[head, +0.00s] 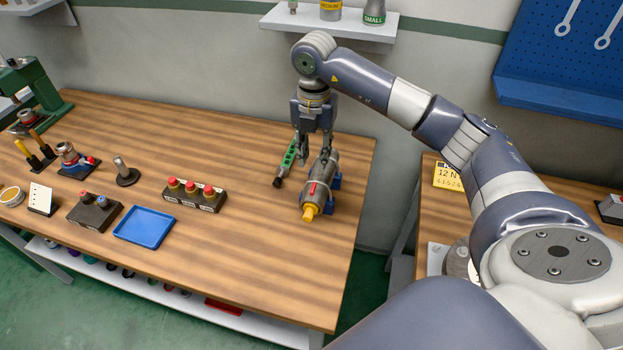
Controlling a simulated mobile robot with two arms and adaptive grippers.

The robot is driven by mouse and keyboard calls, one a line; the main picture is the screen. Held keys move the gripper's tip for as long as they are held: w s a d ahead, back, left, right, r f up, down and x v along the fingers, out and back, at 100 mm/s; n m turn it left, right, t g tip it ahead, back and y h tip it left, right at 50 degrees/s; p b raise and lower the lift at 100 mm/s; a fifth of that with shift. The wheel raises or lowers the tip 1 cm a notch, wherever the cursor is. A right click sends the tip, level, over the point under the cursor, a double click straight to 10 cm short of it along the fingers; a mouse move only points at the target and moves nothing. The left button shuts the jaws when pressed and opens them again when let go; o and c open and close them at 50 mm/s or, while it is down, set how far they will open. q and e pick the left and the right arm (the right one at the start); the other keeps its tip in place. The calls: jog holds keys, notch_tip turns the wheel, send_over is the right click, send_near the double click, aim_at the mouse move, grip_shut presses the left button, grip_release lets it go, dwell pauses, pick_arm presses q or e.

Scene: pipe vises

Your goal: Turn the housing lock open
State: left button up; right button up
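The housing (324,171) is a grey cylinder lying near the right end of the wooden workbench, on blue supports. A red lever (312,189) lies along its top, and a yellow end piece (309,212) points toward the front. I cannot tell for sure which part is the lock. My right gripper (314,160) points down at the far end of the housing. Its fingers are spread apart with nothing seen between them; whether they touch the housing is unclear. My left gripper is out of view.
A green tool with a dark tip (287,160) is just left of my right gripper. A block with red buttons (194,194) and a blue tray (145,226) stand further left. A wall shelf (345,25) is behind. The bench front right is clear.

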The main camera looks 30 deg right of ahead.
aim_at(313, 187)
notch_tip(313, 187, down, 9)
jog(key=p, duration=0.3)
jog(key=shift+r, duration=0.15)
jog(key=shift+f, duration=0.6)
grip_shut()
